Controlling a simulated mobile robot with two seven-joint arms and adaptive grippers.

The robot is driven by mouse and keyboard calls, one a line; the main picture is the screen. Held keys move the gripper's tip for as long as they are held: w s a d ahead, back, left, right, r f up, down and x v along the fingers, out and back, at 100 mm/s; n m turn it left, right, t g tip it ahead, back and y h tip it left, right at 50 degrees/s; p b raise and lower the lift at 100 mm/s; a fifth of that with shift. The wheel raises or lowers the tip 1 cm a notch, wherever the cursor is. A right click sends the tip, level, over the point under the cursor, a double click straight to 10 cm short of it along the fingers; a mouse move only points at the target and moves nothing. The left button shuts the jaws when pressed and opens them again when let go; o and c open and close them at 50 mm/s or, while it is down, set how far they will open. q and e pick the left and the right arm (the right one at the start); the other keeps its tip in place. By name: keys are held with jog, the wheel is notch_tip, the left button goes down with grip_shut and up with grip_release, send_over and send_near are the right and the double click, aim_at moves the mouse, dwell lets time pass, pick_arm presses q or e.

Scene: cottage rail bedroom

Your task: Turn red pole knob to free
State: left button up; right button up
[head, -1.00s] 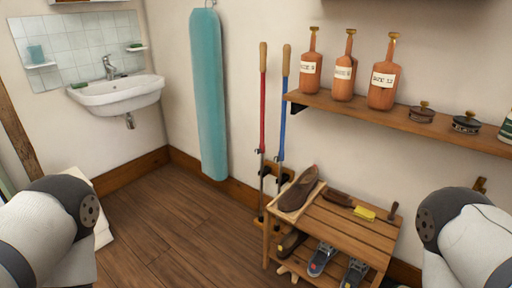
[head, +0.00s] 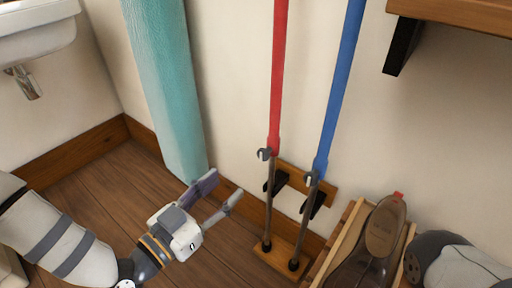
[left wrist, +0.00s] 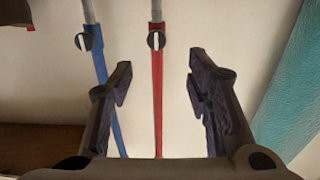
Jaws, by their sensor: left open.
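The red pole (head: 279,70) stands upright against the wall. Its small grey knob (head: 264,154) sits at the lower end of the red tube. In the left wrist view, which looks upside down, this knob (left wrist: 156,40) is a dark disc with a white bar lying along the pole. My left gripper (head: 226,185) is open and empty, to the left of and below the knob in the head view. In the left wrist view, the red pole shows between the open fingers (left wrist: 160,68), with the knob just beyond their tips. My right gripper is out of view.
The blue pole (head: 341,80) with its own knob (head: 311,179) stands close on the right. Both poles rest in a wooden rack (head: 320,189).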

aim_at(262, 155)
pick_arm(q)
jog(key=b+x, duration=0.2)
jog(key=x, duration=0.8)
jog(key=shift+s+d+b, duration=0.15)
jog(key=shift+d+b, duration=0.1)
jog(key=shift+b, duration=0.15)
jog(key=shift+w+d+r, duration=0.2)
jog(key=shift+w+d, duration=0.15)
jog(key=shift+w, duration=0.15)
grip_shut()
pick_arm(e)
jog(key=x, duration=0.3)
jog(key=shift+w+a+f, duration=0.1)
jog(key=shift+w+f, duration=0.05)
